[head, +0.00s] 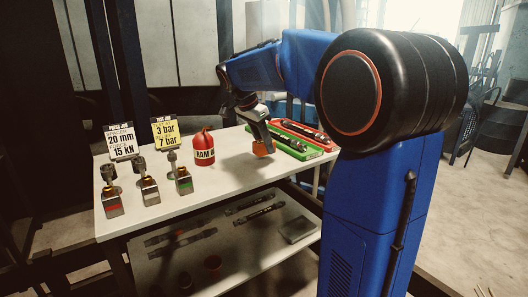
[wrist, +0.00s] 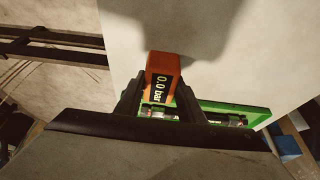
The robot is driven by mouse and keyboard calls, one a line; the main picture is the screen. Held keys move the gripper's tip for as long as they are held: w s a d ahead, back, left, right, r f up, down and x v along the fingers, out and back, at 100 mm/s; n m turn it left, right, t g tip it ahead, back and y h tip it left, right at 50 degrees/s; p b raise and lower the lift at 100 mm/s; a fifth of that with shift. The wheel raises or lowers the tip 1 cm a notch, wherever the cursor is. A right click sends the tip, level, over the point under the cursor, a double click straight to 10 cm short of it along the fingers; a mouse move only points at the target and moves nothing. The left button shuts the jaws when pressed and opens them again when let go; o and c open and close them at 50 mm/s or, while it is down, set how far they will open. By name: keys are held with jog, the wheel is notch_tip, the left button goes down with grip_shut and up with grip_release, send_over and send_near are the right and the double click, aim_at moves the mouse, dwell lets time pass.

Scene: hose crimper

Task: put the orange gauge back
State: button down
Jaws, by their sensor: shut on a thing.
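The orange gauge (head: 263,148) is held in my gripper (head: 260,138) above the right half of the white table. In the wrist view the gauge (wrist: 164,72) sits between the two dark fingers of my gripper (wrist: 158,98), and its black display reads 0.0 bar. My gripper is shut on it. In the head view only the gauge's lower part shows below the fingers.
A green tray (head: 318,153) and a red tray (head: 324,144) holding hoses lie right of the gauge. A red can (head: 204,150) stands left of it. Several metal blocks with fittings and two signs (head: 122,141) (head: 166,132) are further left. The white tabletop (head: 235,178) is clear in front.

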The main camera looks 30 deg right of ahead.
aim_at(264, 151)
jog(key=shift+f, duration=1.4)
jog(key=shift+f, duration=0.15)
jog(key=c, duration=1.2)
grip_release()
jog(key=v, duration=1.2)
jog(key=s+a+f+n+t+y, duration=0.1)
jog(key=s+a+f+n, duration=0.2)
jog(key=s+f+n, duration=0.3)
jog(key=s+a+f+n+t+y, duration=0.2)
jog(key=s+a+f+n, duration=0.2)
jog(key=s+f, duration=0.5)
jog(key=s+a+f+n+t+y, duration=0.1)
jog(key=s+a+f+n, duration=0.3)
jog(key=s, duration=1.1)
notch_tip(264, 151, down, 4)
jog(key=shift+r+n+t+y, duration=0.1)
jog(key=shift+n+t+y, duration=0.2)
jog(key=shift+n, duration=1.5)
